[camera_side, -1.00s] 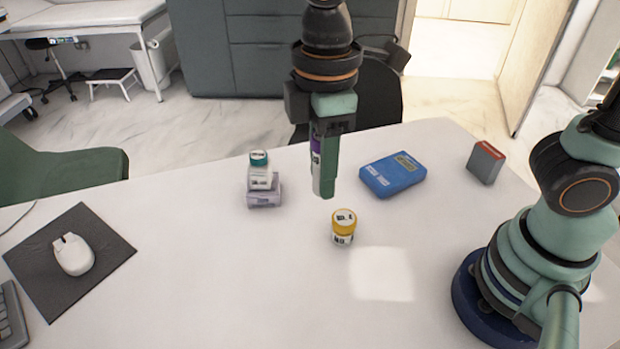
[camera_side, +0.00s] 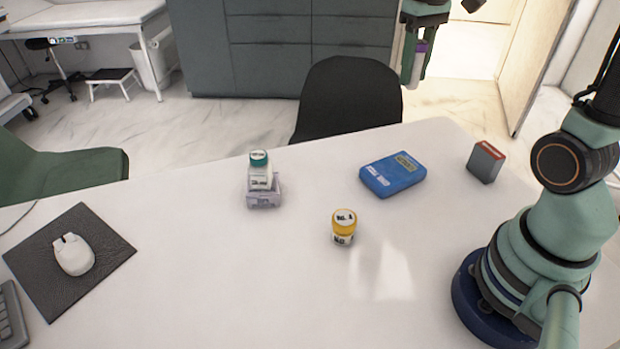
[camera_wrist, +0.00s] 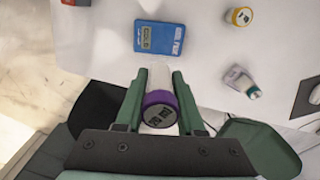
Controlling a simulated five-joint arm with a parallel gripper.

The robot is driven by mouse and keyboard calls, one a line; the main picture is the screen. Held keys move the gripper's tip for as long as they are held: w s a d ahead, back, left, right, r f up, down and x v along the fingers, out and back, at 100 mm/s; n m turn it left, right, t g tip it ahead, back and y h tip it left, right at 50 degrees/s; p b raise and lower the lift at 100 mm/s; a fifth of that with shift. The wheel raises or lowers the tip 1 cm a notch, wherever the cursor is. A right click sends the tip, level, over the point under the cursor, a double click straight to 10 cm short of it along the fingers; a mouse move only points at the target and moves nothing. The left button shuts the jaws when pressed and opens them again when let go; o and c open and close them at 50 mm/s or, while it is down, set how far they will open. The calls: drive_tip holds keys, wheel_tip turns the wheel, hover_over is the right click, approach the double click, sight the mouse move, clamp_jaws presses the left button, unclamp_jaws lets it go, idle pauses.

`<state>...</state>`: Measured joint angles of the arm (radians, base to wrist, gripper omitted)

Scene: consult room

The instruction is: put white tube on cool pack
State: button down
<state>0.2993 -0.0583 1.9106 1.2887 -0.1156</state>
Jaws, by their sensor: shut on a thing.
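My gripper (camera_side: 413,66) is shut on the white tube (camera_side: 419,62), which has a purple cap. It is raised at the top of the side view, clear of the table and up-right of the blue cool pack (camera_side: 393,174). In the wrist view the tube (camera_wrist: 160,78) lies between both fingers (camera_wrist: 159,80), with its purple cap toward the camera. The cool pack lies flat on the table with a pale label and nothing on it. In the wrist view the cool pack (camera_wrist: 170,36) shows just past the fingertips.
A yellow-capped jar (camera_side: 343,229) stands in front of the cool pack. A grey box with a red top (camera_side: 485,162) is to the right. The white table (camera_side: 230,270) is clear at front centre.

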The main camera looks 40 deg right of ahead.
drive_tip(key=shift+s+d+f, duration=0.1)
drive_tip(key=shift+d+f, duration=0.1)
drive_tip(key=shift+f, duration=0.2)
wheel_tip(320, 180, down, 19)
drive_tip(key=shift+f, duration=0.1)
drive_tip(key=c, duration=0.5)
unclamp_jaws()
wheel_tip(320, 180, up, 12)
drive_tip(key=shift+s+a+r+n+t, duration=0.35)
drive_tip(key=shift+s+a+r+t, duration=0.5)
drive_tip(key=shift+a+r, duration=0.75)
drive_tip(key=shift+s+a+r+n+t, duration=0.5)
drive_tip(key=shift+a+r+t, duration=0.6)
drive_tip(key=shift+a, duration=0.85)
drive_tip(key=shift+s+a+r+n+t, duration=0.25)
drive_tip(key=shift+s+a+r+t, duration=0.6)
drive_tip(key=shift+a+r, duration=0.75)
